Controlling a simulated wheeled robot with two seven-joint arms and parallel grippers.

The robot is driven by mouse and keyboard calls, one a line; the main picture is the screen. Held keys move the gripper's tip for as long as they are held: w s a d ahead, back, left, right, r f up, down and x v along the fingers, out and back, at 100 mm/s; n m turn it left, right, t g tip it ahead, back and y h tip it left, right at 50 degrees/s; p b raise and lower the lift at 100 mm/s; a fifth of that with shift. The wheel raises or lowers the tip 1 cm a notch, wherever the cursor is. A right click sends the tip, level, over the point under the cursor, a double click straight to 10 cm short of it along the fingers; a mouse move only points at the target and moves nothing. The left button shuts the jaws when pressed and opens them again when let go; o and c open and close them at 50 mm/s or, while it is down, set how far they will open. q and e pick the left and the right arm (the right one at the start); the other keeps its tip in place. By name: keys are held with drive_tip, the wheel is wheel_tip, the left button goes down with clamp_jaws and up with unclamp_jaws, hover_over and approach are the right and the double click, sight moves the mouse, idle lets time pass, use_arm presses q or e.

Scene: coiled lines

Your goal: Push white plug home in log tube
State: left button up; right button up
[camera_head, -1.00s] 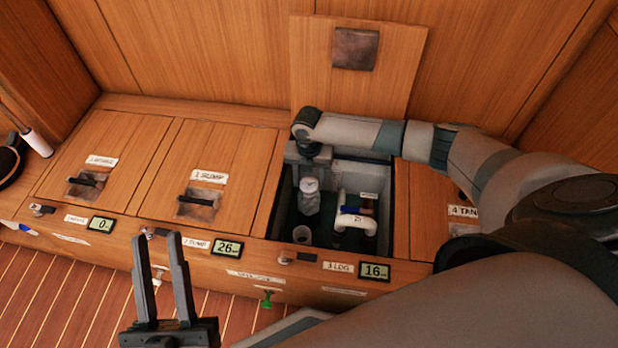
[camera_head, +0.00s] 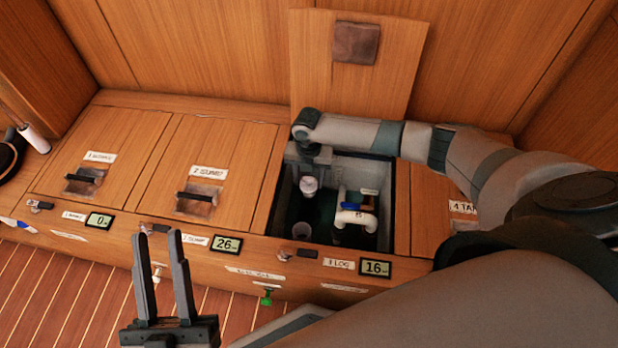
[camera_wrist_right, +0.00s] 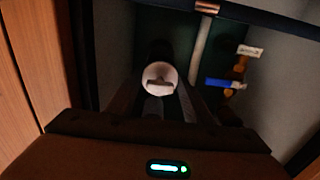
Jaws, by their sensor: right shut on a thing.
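The white plug (camera_head: 308,184) shows inside the open log compartment in the head view, just below my right gripper (camera_head: 309,168). In the right wrist view the white plug (camera_wrist_right: 160,78) is a round end with a crossbar, between the fingertips of my right gripper (camera_wrist_right: 165,98), which is shut on it. The right fingertips are mostly hidden in the head view. My left gripper (camera_head: 160,240) is open and empty in front of the lockers.
White pipework (camera_head: 356,218) with a blue-handled valve (camera_head: 352,206) stands right of the plug. The compartment's raised lid (camera_head: 353,85) leans behind. The neighbouring lids (camera_head: 215,165) are closed.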

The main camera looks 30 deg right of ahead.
drive_tip(key=shift+f+b, duration=0.95)
drive_tip(key=shift+f, duration=0.8)
drive_tip(key=o, duration=1.6)
drive_tip(key=shift+o, duration=0.2)
